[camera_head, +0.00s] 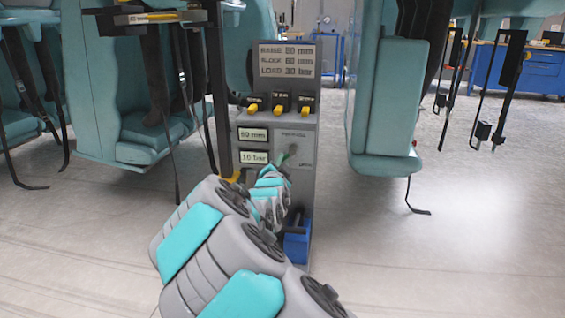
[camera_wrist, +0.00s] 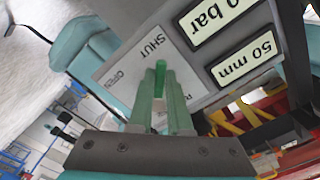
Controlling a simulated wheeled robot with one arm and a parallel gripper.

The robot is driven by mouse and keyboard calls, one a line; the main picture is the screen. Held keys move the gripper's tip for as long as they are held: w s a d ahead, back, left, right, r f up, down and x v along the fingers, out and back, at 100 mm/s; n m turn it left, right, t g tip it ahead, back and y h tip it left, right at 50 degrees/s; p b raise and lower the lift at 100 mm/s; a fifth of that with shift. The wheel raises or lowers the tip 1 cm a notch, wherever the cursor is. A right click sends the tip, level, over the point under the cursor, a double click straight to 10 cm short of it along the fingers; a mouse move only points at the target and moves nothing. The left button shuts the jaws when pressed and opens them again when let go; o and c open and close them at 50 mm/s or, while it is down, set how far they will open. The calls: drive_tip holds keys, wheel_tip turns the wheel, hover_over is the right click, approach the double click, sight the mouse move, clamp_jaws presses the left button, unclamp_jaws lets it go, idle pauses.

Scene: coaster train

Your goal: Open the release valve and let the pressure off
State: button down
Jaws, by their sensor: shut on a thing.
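The grey control panel (camera_head: 305,180) stands in the middle of the head view. Its lower plate carries the green valve handle (camera_head: 289,152), which also shows as a bright green bar in the wrist view (camera_wrist: 160,80). My gripper (camera_head: 279,163) is at the plate, and in the wrist view its two green fingers (camera_wrist: 161,98) are shut on the handle. There the plate (camera_wrist: 115,68) reads SHUT and OPEN, upside down. The handle's end lies nearer SHUT than OPEN.
Three black-and-yellow switches (camera_head: 280,104) sit above the readouts under a label plate (camera_head: 287,60). A blue box (camera_head: 297,245) is low at the panel's foot. Teal train seats (camera_head: 385,100) with hanging straps flank the panel. Open floor (camera_head: 480,230) lies to the right.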

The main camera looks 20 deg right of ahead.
drive_tip(key=shift+f, duration=0.1)
idle(0.3)
drive_tip(key=n, duration=0.3)
drive_tip(key=s+d+n, duration=0.1)
drive_tip(key=n, duration=0.2)
drive_tip(key=d+f+n, duration=0.1)
drive_tip(key=n, duration=0.2)
drive_tip(key=shift+s+d, duration=0.2)
drive_tip(key=shift+s, duration=0.1)
drive_tip(key=n, duration=0.2)
drive_tip(key=d+n, duration=0.1)
drive_tip(key=shift+s+r+n, duration=0.1)
drive_tip(key=shift+s+n, duration=0.25)
drive_tip(key=shift+n, duration=0.05)
drive_tip(key=n, duration=0.2)
drive_tip(key=d+n, duration=0.1)
drive_tip(key=shift+s+r+n, duration=0.3)
drive_tip(key=shift+n, duration=0.1)
drive_tip(key=shift+r+n+b, duration=0.2)
drive_tip(key=shift+n+b, duration=0.1)
drive_tip(key=shift+n, duration=0.4)
